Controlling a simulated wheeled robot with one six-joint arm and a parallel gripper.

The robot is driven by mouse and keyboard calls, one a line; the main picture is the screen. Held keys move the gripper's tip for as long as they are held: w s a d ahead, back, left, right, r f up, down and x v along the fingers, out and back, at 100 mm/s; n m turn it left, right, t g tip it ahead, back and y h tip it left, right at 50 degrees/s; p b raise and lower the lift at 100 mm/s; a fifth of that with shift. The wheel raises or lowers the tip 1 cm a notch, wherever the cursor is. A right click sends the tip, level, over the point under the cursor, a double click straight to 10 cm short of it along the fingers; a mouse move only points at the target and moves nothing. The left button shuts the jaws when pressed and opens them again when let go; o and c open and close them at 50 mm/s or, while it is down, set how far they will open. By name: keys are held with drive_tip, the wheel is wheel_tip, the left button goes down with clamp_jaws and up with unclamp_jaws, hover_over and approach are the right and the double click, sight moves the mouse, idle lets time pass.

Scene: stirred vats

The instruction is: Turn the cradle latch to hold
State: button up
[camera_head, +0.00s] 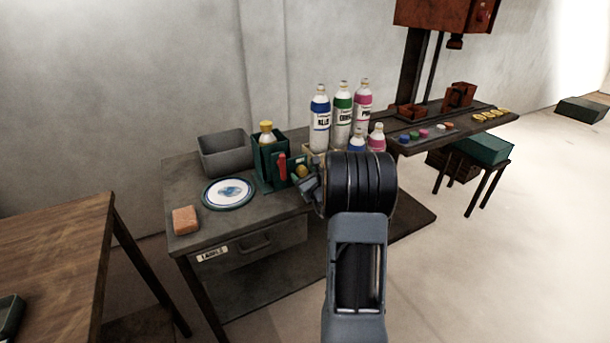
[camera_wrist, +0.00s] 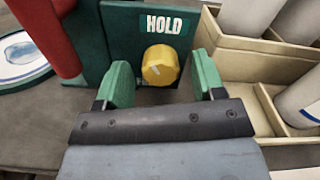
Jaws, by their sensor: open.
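The green cradle (camera_head: 262,172) stands on the grey bench and holds a bottle with a yellow cap (camera_head: 266,128). A red upright part (camera_head: 282,167) is on its front; it also shows at the left of the wrist view (camera_wrist: 62,40). The latch is a yellow faceted knob (camera_wrist: 160,62) on the green plate, below a white HOLD label (camera_wrist: 165,25). A short pale mark shows on the knob's face. My gripper (camera_wrist: 164,80) is open, its green fingers on either side of the knob in the wrist view. I see no contact; the exact depth is unclear.
A beige divided box (camera_wrist: 240,60) with white bottles stands close to the right finger. A blue-and-white plate (camera_head: 229,192), a grey bin (camera_head: 224,153) and an orange block (camera_head: 185,220) are on the bench's left. Tall bottles (camera_head: 320,120) stand behind my wrist.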

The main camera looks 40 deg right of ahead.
drive_tip(key=shift+c, duration=0.4)
drive_tip(key=c, duration=0.9)
drive_tip(key=shift+o, duration=0.2)
drive_tip(key=shift+m+p, duration=0.55)
drive_tip(key=shift+m, duration=2.45)
drive_tip(key=o, duration=0.9)
drive_tip(key=shift+o, duration=0.2)
